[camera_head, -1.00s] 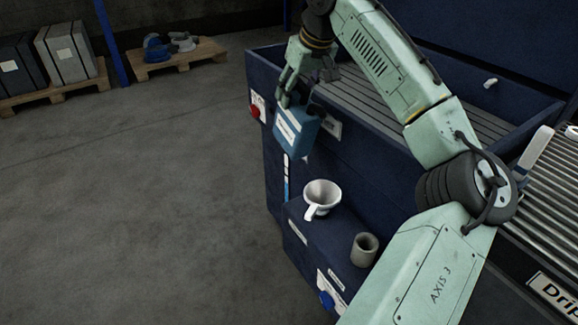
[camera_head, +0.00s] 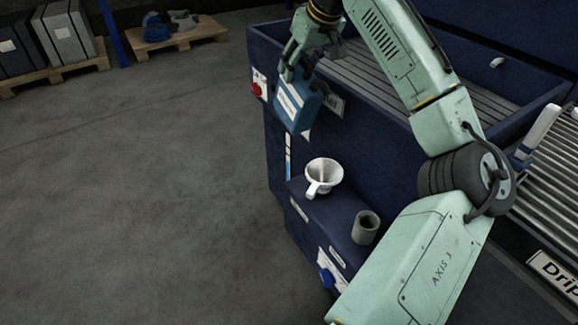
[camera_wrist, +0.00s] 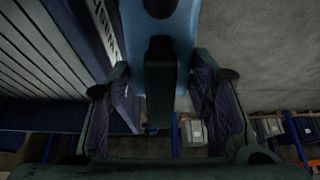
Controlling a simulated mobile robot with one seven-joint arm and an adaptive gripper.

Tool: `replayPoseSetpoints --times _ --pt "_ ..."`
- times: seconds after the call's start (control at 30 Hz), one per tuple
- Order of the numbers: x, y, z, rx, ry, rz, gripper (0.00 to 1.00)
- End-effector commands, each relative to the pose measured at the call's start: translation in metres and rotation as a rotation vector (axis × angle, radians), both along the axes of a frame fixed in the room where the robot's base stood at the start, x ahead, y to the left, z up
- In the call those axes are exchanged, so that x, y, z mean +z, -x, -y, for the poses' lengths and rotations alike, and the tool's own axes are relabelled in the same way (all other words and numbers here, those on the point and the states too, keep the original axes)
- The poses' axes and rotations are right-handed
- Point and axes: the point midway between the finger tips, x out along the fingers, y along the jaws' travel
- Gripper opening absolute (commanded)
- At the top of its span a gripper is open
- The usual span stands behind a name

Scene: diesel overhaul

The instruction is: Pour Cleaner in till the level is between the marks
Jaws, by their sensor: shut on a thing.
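My gripper (camera_head: 297,72) is shut on a blue canister (camera_head: 297,106) with a white label, at the side of the dark blue washer tank. The canister hangs tilted, above and slightly left of a white funnel (camera_head: 335,179). In the wrist view, the canister (camera_wrist: 182,28) and its dark handle (camera_wrist: 160,82) lie between my fingers (camera_wrist: 165,115). The funnel sits on the tank's lower ledge, apart from the canister. A narrow white and blue level strip (camera_head: 288,158) runs down the tank side below the canister. Its level and marks are too small to read. I cannot tell whether liquid flows.
A grey open cylinder (camera_head: 366,228) stands on the ledge (camera_head: 335,215) right of the funnel. A red button (camera_head: 256,90) and a blue knob (camera_head: 326,277) are on the tank. A roller conveyor (camera_head: 560,180) is at the right. The floor at left is clear up to pallets (camera_head: 165,38).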

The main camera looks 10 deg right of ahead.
Motion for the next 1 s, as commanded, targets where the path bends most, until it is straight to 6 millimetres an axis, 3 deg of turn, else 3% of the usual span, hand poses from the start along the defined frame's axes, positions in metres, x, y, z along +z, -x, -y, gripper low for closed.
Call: replayPoseSetpoints --times 1.0 --pt "0.0042 0.0044 0.0019 -0.002 -0.043 0.122 0.00"
